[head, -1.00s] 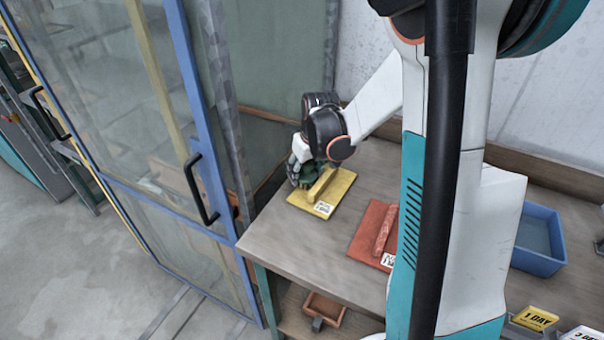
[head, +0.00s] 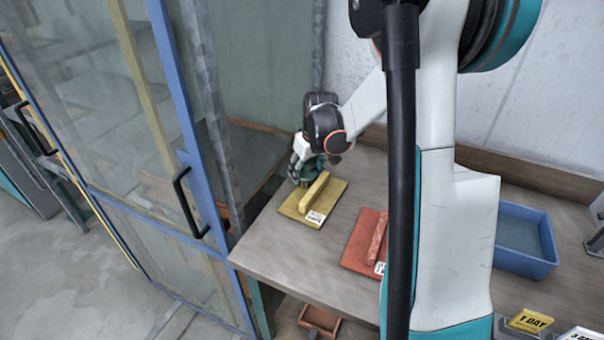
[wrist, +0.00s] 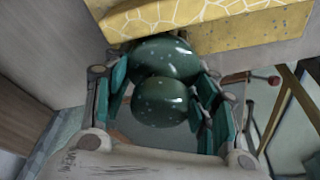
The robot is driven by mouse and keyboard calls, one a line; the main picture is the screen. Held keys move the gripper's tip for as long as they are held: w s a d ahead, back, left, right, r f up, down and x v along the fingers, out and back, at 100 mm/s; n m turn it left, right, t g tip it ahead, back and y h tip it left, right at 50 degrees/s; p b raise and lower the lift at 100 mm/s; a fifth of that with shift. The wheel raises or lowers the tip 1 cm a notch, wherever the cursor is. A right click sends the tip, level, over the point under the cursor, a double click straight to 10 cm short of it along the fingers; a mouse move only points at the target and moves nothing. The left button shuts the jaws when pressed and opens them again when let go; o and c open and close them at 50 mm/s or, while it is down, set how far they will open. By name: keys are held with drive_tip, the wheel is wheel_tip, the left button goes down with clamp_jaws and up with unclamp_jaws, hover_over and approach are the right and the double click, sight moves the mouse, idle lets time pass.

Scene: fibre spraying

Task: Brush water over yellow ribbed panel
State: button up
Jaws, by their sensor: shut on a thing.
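The yellow panel (head: 308,212) lies flat on the wooden bench near its left end, with one raised rib along it and a white label at its front corner. In the wrist view the yellow panel (wrist: 205,12) fills the top, with pale crack-like lines on it. My gripper (head: 303,172) is low at the panel's back left edge. In the wrist view my gripper (wrist: 160,90) is shut on a dark green, glossy, rounded tool (wrist: 162,100) with pale specks. The tool's working end is hidden, so I cannot tell whether it touches the panel.
A red ribbed panel (head: 361,243) lies to the right on the bench (head: 278,246). A glass cabinet with a blue door frame (head: 186,120) stands close on the left.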

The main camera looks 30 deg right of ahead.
sight(288, 198)
drive_tip(key=shift+w+d, duration=0.2)
drive_tip(key=shift+d, duration=0.15)
drive_tip(key=shift+a, duration=0.1)
drive_tip(key=shift+s+a+r, duration=0.1)
drive_tip(key=shift+s+a, duration=0.35)
drive_tip(key=shift+a, duration=0.25)
drive_tip(key=shift+s+a, duration=0.4)
drive_tip(key=shift+a, duration=0.3)
drive_tip(key=shift+s+a+f, duration=0.1)
drive_tip(key=shift+s+a, duration=0.5)
drive_tip(key=shift+a, duration=0.35)
drive_tip(key=shift+s+a+f, duration=0.1)
drive_tip(key=shift+s+a, duration=0.45)
drive_tip(key=shift+a, duration=0.45)
drive_tip(key=shift+s+a, duration=0.6)
drive_tip(key=shift+a, duration=0.35)
drive_tip(key=shift+r, duration=0.1)
drive_tip(key=shift+w+r+p, duration=0.1)
drive_tip(key=shift+r+p, duration=1.9)
drive_tip(key=shift+r, duration=0.95)
drive_tip(key=shift+r, duration=0.1)
